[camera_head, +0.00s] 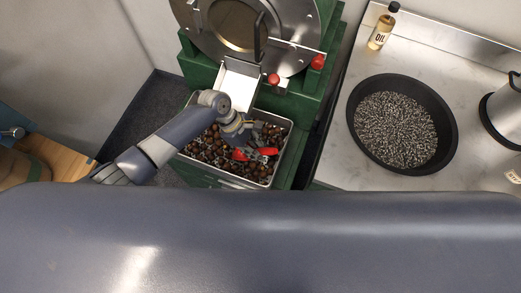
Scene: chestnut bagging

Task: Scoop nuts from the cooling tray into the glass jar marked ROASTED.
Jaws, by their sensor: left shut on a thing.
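The metal cooling tray (287,142) is full of brown nuts (208,147) and stands below the chute of a green machine. My left arm reaches in from the left, and my left gripper (256,147) is low over the right part of the tray. It is shut on a red-handled tool (268,151), probably the scoop; red shows on both sides of the fingers. The tool's working end is hidden, so I cannot tell whether it holds nuts. My right gripper is not in view. I see no glass jar marked ROASTED.
The green machine (190,67) with a round metal front and red knobs stands behind the tray. On the light counter (335,165) at right are a black pan (354,130) of small dark-grey pieces, an oil bottle (380,32) and a partly cut-off metal pot (506,112).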

